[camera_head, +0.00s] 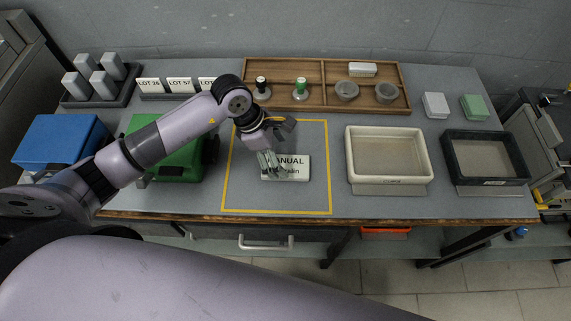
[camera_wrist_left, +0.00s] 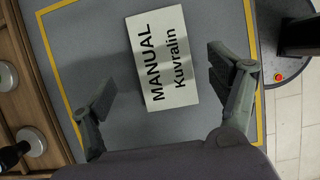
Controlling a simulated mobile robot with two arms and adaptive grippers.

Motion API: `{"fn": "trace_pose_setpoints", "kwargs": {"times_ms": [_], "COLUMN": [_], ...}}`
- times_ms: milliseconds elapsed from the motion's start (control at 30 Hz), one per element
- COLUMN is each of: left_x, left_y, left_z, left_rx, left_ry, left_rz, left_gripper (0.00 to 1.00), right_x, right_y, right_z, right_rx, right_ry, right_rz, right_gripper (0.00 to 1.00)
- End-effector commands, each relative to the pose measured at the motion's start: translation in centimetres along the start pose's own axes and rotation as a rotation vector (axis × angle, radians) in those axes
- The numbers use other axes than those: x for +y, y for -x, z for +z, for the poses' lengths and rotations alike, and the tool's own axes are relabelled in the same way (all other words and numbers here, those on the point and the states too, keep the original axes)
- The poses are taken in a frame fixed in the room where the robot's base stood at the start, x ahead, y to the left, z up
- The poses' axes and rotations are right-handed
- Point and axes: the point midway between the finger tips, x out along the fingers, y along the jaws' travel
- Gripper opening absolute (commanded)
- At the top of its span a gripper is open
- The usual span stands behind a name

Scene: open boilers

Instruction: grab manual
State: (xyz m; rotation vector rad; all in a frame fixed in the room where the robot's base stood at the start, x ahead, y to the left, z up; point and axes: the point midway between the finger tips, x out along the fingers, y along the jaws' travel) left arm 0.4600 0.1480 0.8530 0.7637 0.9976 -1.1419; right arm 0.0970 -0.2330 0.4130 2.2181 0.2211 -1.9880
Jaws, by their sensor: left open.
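The manual (camera_head: 294,168) is a white card with the black words "MANUAL" and "Kuvralin". It lies flat on the grey table inside a yellow-outlined rectangle. In the left wrist view the manual (camera_wrist_left: 167,58) lies beyond and between the two spread fingers. My left gripper (camera_head: 270,163) is open above the left part of the manual in the head view and hides some of it. The left wrist view shows the gripper (camera_wrist_left: 160,80) empty, with a finger on each side. My right gripper is not in view.
A green case (camera_head: 178,160) and a blue case (camera_head: 60,140) stand left. A cream tray (camera_head: 429,160) and a black tray (camera_head: 451,178) stand right. A wooden organizer (camera_head: 320,108) with bowls and stamp-like items is behind. The yellow-outlined area is otherwise clear.

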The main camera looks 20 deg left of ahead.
Motion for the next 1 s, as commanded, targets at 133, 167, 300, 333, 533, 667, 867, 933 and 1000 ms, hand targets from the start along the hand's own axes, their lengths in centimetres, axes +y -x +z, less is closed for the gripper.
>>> {"fn": "trace_pose_setpoints", "kwargs": {"times_ms": [133,167,300,333,533,667,867,933,1000], "left_x": [-0.5,-0.4,-0.4,-0.3,-0.3,-0.3,-0.3,-0.3,-0.3], "left_y": [-2.2,-2.6,-3.9,-4.0,-4.1,-4.1,-4.1,-4.1,-4.1], "left_z": [-0.3,-0.3,-0.4,-0.4,-0.4,-0.4,-0.4,-0.4,-0.4], "left_rx": [0.000,-0.001,0.000,0.001,0.001,0.001,0.001,0.001,0.001], "left_ry": [0.003,0.002,0.001,0.000,-0.001,-0.001,0.000,0.000,0.000], "left_rz": [-0.006,-0.004,-0.003,-0.002,-0.001,-0.001,-0.001,-0.001,-0.001], "left_gripper": [0.82,0.82,0.82,0.82,0.82,0.74,0.60,0.56,0.51], "right_x": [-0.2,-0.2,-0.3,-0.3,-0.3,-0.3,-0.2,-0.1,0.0], "right_y": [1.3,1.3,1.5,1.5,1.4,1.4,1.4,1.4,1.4], "right_z": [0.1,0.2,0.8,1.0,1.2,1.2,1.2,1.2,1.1], "right_rx": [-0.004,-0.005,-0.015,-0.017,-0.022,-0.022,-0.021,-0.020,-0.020], "right_ry": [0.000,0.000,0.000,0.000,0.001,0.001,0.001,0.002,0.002], "right_rz": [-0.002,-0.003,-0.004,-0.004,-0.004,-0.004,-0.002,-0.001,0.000], "right_gripper": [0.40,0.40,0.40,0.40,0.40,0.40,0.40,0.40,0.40]}}
